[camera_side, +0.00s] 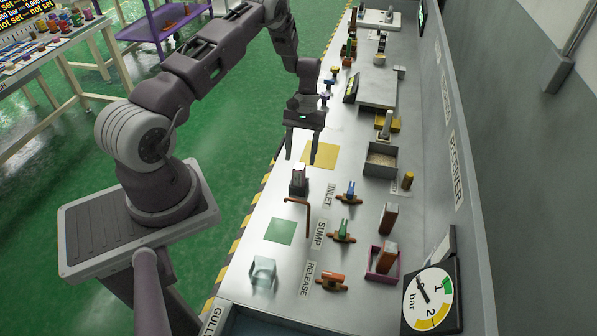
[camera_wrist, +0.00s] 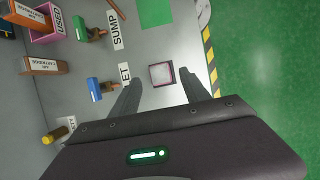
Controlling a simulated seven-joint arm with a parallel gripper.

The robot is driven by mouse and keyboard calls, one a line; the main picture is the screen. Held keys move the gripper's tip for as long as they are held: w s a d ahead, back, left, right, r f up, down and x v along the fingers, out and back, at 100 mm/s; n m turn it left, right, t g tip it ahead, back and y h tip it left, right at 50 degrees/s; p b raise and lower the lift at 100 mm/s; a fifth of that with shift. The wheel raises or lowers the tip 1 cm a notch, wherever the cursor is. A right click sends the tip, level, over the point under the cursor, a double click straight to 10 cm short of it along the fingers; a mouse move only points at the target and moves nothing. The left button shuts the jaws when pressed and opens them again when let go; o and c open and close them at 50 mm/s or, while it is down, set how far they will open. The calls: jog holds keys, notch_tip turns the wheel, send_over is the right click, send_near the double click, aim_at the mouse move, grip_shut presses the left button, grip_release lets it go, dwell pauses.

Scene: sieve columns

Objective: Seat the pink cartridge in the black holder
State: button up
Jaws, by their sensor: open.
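My gripper (camera_side: 300,160) is open, fingers pointing down, above a small dark block (camera_side: 299,182) on the bench. In the wrist view this block shows as a dark, pinkish-edged square with a pale top (camera_wrist: 161,74), between my fingertips and below them. It looks like the black holder; whether a pink cartridge sits inside it, I cannot tell. A brown-orange cartridge with a pale label (camera_side: 388,219) stands upright near the back; it also shows in the wrist view (camera_wrist: 42,66). A similar one (camera_side: 386,254) stands in an open magenta box (camera_side: 370,270), labelled USED in the wrist view.
A copper-coloured pipe (camera_side: 307,217) stands by the dark block. Blue (camera_side: 350,191), green (camera_side: 343,229) and orange (camera_side: 331,281) valves line the INLET, SUMP and RELEASE labels. A clear cube (camera_side: 263,271) and dial gauge (camera_side: 432,300) are at the near end. Yellow (camera_side: 325,155) and green (camera_side: 281,231) patches are bare.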

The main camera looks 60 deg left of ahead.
jog(key=w+d+r+m+t+y, duration=0.1)
jog(key=w+d+r, duration=0.1)
jog(key=r, duration=0.8)
jog(key=w+d+r+m+t, duration=0.1)
jog(key=d+r, duration=0.1)
jog(key=r, duration=0.7)
jog(key=s+d+r+m+t+y, duration=0.1)
jog(key=s+d+r, duration=0.1)
jog(key=d+r, duration=0.3)
jog(key=s+d+r+m+t, duration=0.1)
jog(key=s+d+r, duration=0.1)
jog(key=r, duration=0.5)
jog(key=s+d+r+m+t, duration=0.1)
jog(key=s+d+r, duration=0.1)
jog(key=s, duration=0.5)
jog(key=s+d+r+m+t, duration=0.2)
jog(key=s+d, duration=0.2)
jog(key=s, duration=0.2)
jog(key=s+d+r+m+t+y, duration=0.1)
jog(key=s+d+r+m, duration=0.1)
jog(key=s, duration=0.5)
jog(key=shift+s+d+r+t, duration=0.2)
jog(key=shift+s+d+t, duration=0.15)
jog(key=shift+d, duration=0.55)
jog(key=shift+o, duration=0.3)
jog(key=shift+w, duration=0.1)
